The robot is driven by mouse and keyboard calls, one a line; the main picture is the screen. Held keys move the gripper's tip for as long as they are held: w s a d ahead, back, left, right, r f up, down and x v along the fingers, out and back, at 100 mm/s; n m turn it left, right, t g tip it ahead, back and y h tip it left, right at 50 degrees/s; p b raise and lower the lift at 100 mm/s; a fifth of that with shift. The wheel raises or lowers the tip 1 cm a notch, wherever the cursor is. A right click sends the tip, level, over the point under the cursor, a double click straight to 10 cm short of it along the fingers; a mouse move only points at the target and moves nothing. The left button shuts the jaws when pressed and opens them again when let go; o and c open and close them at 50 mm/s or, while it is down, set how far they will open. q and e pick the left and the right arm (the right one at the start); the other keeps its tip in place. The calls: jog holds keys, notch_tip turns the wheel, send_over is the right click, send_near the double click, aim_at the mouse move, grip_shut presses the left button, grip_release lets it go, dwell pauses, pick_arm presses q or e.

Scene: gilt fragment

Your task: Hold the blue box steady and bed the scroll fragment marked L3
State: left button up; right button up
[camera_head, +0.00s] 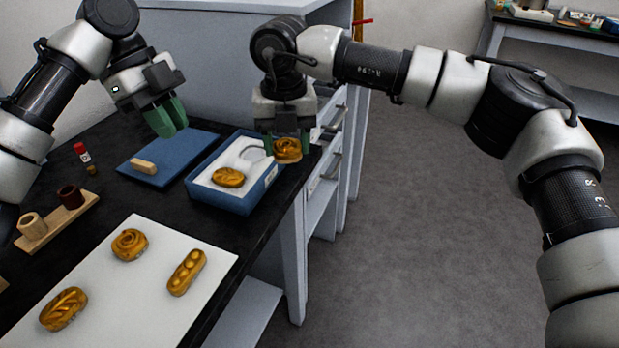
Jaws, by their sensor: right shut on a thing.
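The blue box (222,202) stands open on the black table, with a white bed (207,176) inside. A gilt fragment (228,178) lies at the near part of the bed, and a pale curved outline (250,152) shows behind it. My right gripper (287,138) points down at the box's far right corner, shut on a gilt scroll fragment (288,151). Whether that fragment touches the box, I cannot tell, and no L3 mark is legible. My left gripper (167,118) hangs above the table left of the box, apart from it; its green fingers look close together.
A blue panel (190,148) with a tan block (143,166) lies left of the box. A white sheet (150,278) in front carries three gilt pieces. A wooden stand (55,222) with brown cups and a red-capped bottle (82,153) stand further left. The table edge runs close right of the box.

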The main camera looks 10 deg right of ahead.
aim_at(212, 189)
pick_arm(q)
jog(key=x, duration=1.2)
jog(key=shift+a, duration=0.1)
pick_arm(e)
jog(key=w+a+r+m, duration=0.2)
jog(key=w+m, duration=0.3)
jog(key=m, duration=0.4)
jog(key=w+a+r+m, duration=0.2)
jog(key=w+a+m, duration=0.1)
jog(key=m, duration=0.6)
jog(key=shift+w+a+r+m, duration=0.15)
jog(key=shift+w+r+m, duration=0.25)
jog(key=shift+w, duration=0.45)
pick_arm(q)
grip_shut()
